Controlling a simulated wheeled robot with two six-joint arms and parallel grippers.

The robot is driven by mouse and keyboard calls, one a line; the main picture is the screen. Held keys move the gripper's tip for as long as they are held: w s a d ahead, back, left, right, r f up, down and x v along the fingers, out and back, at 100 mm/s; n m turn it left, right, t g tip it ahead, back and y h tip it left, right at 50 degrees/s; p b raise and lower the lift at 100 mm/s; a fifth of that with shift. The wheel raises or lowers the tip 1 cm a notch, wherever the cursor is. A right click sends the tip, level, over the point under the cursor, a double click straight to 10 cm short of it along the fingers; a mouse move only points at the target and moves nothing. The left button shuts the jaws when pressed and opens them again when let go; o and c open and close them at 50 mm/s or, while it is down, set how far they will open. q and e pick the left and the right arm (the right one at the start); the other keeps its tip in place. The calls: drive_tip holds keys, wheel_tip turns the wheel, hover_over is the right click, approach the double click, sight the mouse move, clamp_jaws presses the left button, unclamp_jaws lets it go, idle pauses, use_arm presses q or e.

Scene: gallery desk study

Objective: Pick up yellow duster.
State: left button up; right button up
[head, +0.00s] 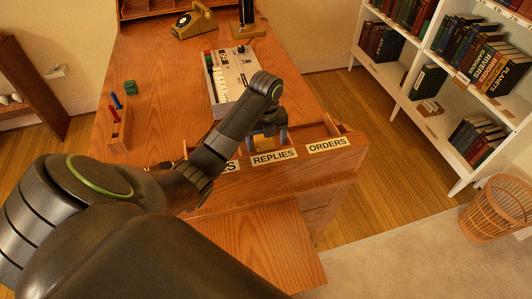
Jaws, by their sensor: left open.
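I cannot make out a yellow duster in the head view; it may be hidden behind my arm or inside the sorter. My left gripper (271,137) is open and points down at the wooden sorter, just behind the label REPLIES (273,157). Its fingertips are partly hidden by the sorter and the wrist, and I see nothing held between them. The wooden sorter (334,162) stands on the near part of the desk, with another label, ORDERS (328,145), to the right. My arm covers its left part. My right gripper is out of view.
The wooden desk (165,75) bears a keyed machine (231,78), a telephone (194,22), a pen holder (118,130) and a small green block (130,87). A white bookcase (397,72) and wicker basket (495,210) stand right.

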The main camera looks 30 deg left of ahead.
sight(266, 144)
use_arm(q)
drive_tip(key=shift+f, duration=1.3)
drive_tip(key=c, duration=1.1)
drive_tip(key=shift+r, duration=0.1)
drive_tip(key=shift+w+a+r, duration=0.1)
drive_tip(key=shift+a+r, duration=0.05)
wheel_tip(266, 144, up, 4)
drive_tip(key=shift+f, duration=0.1)
wheel_tip(266, 144, up, 6)
drive_tip(key=p, duration=0.5)
drive_tip(key=shift+f, duration=0.25)
drive_tip(key=w+a+r+b, duration=0.1)
drive_tip(key=w+a+b, duration=0.6)
drive_tip(key=w+a, duration=0.5)
drive_tip(key=a, duration=0.3)
drive_tip(key=shift+w+r, duration=0.35)
